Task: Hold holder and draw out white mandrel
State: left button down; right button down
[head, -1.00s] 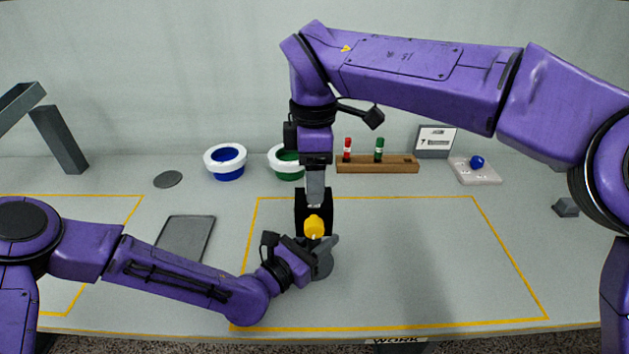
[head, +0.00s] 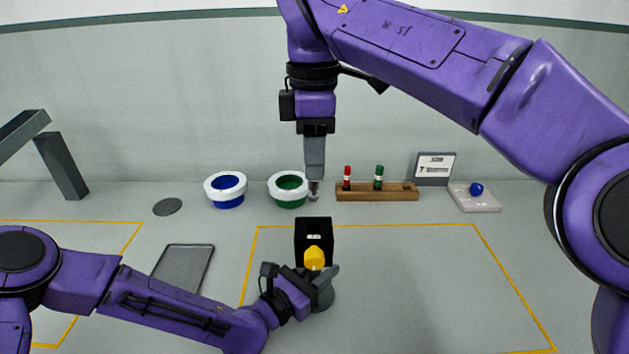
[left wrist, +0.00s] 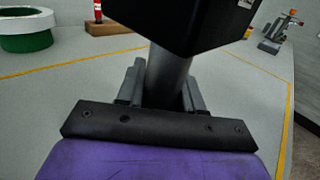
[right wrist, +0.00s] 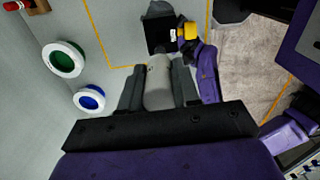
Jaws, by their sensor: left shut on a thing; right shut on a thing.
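The holder (head: 313,238) is a black box with a yellow knob (head: 314,258) on its front and a grey post below. My left gripper (head: 325,285) is shut around the post. In the left wrist view the post (left wrist: 168,75) stands between the fingers, under the black box. My right gripper (head: 314,175) points down above the holder. In the right wrist view it is shut on the pale white mandrel (right wrist: 158,88). In the head view the fingers mostly hide the mandrel, and its lower tip shows above the box, apart from it.
Blue (head: 226,190) and green (head: 288,189) white-rimmed bins stand behind. A wooden rack (head: 392,192) holds a red and a green spindle. A sign (head: 434,169) and a pale tray (head: 474,203) with a blue ball are at the right. A grey plate (head: 184,268) lies left. The outlined area's right is clear.

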pick_arm(q)
jog(key=c, duration=0.6)
grip_release()
jog(key=shift+c, duration=0.2)
